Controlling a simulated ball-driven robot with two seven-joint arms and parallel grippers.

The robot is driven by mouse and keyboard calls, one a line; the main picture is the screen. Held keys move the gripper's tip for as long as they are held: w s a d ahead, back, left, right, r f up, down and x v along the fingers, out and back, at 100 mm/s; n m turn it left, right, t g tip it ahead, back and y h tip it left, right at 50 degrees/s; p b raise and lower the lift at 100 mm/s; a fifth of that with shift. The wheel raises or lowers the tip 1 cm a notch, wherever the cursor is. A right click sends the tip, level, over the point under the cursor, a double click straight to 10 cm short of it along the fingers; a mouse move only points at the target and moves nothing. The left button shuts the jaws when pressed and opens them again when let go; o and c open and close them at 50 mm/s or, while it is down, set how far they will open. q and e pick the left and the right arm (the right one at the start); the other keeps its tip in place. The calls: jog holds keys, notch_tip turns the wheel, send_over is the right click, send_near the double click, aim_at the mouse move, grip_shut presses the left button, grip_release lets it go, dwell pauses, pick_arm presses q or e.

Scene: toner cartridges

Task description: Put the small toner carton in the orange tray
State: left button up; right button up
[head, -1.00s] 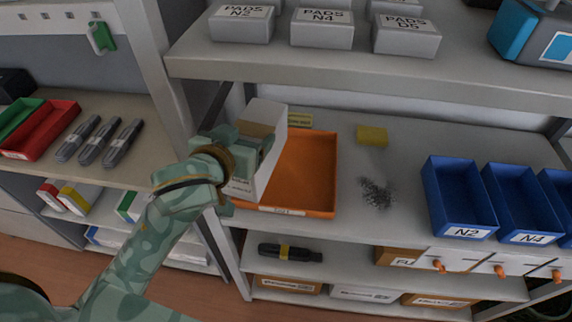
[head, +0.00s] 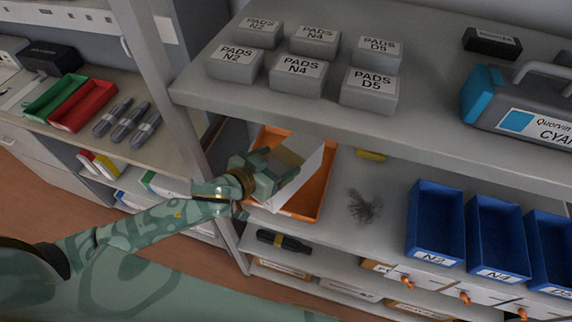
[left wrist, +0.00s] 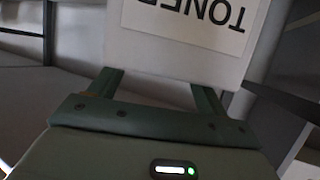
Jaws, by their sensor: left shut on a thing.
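The small toner carton (head: 303,182) is a white box with a brown side. It is tilted and held over the orange tray (head: 321,190), which lies on the middle shelf. My left gripper (head: 272,172) is shut on the carton. In the left wrist view the carton (left wrist: 185,40) fills the top middle, with a label reading "TONER" upside down, between the two fingers of my gripper (left wrist: 165,85). The carton and gripper hide much of the tray floor. I cannot tell whether the carton touches the tray. My right gripper is not in view.
The upper shelf (head: 420,125) with grey pad boxes overhangs the tray's back. A dark powder spill (head: 363,206) lies right of the tray, a yellow block (head: 371,155) behind it. Blue bins (head: 436,225) stand further right. A shelf post (head: 180,110) stands left of the tray.

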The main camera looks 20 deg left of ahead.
pick_arm(q)
jog(key=w+f+b, duration=0.2)
jog(key=w+f, duration=0.4)
jog(key=shift+w+d+f, duration=0.15)
jog(key=shift+d, duration=0.05)
notch_tip(320, 180, down, 3)
jog(key=shift+w+f+b, duration=0.1)
jog(key=shift+b, duration=0.35)
jog(key=shift+f, duration=0.15)
jog(key=o, duration=2)
jog(key=shift+o, duration=0.2)
